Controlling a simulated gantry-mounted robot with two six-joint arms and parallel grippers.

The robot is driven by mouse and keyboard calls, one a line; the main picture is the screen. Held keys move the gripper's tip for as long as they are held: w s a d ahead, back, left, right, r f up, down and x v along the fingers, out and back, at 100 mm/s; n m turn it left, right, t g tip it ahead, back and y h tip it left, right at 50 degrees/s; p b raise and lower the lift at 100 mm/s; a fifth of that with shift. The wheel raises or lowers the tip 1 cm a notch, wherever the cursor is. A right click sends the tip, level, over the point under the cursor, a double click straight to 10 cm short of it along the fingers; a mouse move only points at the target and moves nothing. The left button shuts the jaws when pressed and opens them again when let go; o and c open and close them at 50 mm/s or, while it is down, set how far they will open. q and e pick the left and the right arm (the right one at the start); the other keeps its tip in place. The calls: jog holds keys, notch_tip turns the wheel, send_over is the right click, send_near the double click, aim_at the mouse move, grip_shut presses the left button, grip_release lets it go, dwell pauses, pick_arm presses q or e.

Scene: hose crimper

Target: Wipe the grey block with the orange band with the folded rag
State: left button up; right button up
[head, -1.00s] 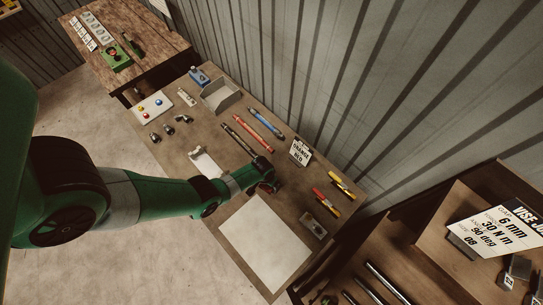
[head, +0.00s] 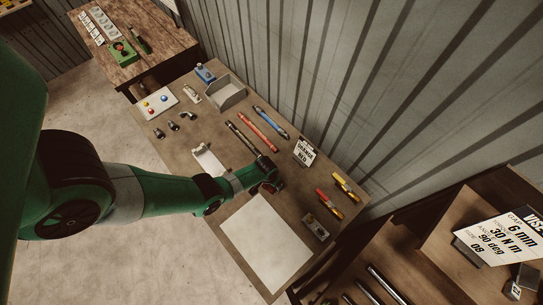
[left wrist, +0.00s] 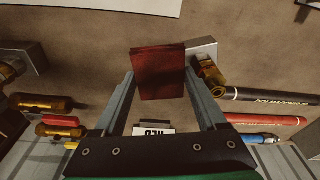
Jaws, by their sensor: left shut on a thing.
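My left gripper (left wrist: 158,82) is shut on a dark red folded rag (left wrist: 158,72), held between its two fingers. In the head view, the left gripper (head: 272,184) is over the middle of the workbench, and the rag is mostly hidden there. A grey block (head: 315,228) with a small orange-brown part lies to the right of the gripper, apart from it. It seems to be the block at the left of the left wrist view (left wrist: 28,58). Another grey piece (left wrist: 202,47) with a brass-coloured part shows just behind the rag; I cannot tell whether they touch. My right gripper is not in view.
A white sheet (head: 265,245) covers the bench front. Black (head: 242,138), red (head: 260,131) and blue (head: 271,122) hoses lie behind the gripper. A sign card (head: 304,152) and red (head: 329,204) and yellow-handled (head: 346,187) tools lie toward the wall. A grey bin (head: 227,93) stands farther back.

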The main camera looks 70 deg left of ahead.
pick_arm(q)
jog(key=shift+f, duration=0.3)
jog(key=shift+r, duration=0.1)
jog(key=shift+s+a, duration=0.15)
jog(key=shift+s+a+r, duration=0.1)
jog(key=shift+s+a, duration=1.1)
jog(key=shift+s, duration=0.1)
jog(key=shift+f, duration=0.25)
jog(key=shift+w+d+r, duration=0.15)
jog(key=shift+w+d, duration=1.25)
jog(key=shift+w, duration=0.1)
jog(key=shift+r, duration=0.1)
